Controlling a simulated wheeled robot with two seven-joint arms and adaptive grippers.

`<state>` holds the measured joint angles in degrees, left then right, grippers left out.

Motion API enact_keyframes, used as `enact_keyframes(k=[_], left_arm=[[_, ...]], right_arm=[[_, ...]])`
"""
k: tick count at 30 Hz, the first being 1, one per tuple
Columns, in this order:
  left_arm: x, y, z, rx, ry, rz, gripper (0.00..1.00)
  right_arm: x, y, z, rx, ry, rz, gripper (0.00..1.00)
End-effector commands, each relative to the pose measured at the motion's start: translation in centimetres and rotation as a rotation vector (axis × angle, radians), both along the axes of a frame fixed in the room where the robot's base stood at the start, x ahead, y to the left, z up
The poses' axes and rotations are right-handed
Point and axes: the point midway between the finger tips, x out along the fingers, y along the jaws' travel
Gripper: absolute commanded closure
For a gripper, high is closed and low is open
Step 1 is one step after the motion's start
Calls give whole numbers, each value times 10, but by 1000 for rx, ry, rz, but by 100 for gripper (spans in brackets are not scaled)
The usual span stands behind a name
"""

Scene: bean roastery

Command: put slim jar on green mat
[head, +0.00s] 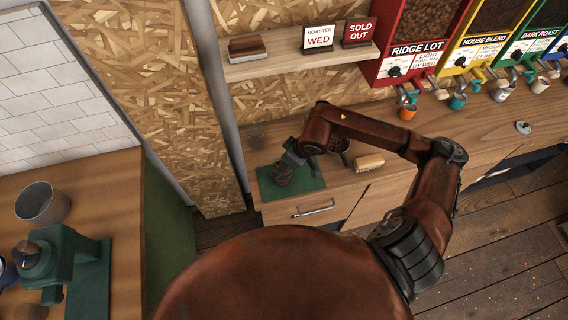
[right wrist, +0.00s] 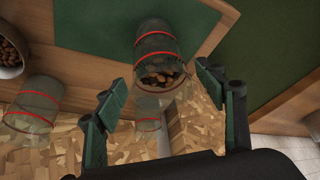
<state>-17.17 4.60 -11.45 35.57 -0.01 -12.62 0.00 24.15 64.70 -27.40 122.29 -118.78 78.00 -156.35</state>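A slim clear jar with red bands and beans in it (right wrist: 157,42) stands on the green mat (right wrist: 95,28), near the mat's edge. In the head view the jar (head: 282,174) shows dark on the mat (head: 309,184), partly hidden by my gripper. My right gripper (head: 286,163) is just above the jar. In the wrist view my right gripper's fingers (right wrist: 161,82) are spread wide, one on each side of the jar's mouth, with visible gaps and nothing held. My left gripper is not in view.
Other red-banded clear jars (right wrist: 35,103) stand off the mat; a faint one shows behind it (head: 255,137). A shelf (head: 295,63) hangs above the counter.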

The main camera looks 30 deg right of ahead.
Motion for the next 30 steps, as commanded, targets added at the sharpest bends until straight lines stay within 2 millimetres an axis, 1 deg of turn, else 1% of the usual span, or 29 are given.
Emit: enact_keyframes(k=[9,12,13,17,24,30], left_arm=[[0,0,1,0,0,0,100],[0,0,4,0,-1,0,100],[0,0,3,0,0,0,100],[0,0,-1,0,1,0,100],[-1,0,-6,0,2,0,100],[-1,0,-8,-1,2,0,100]], right_arm=[[0,0,1,0,0,0,33],[0,0,6,1,-2,1,33],[-1,-2,9,-1,-3,0,33],[-9,-6,29,-3,-5,2,33],[-27,-15,77,-3,-4,0,33],[-37,-19,104,-1,-3,0,33]])
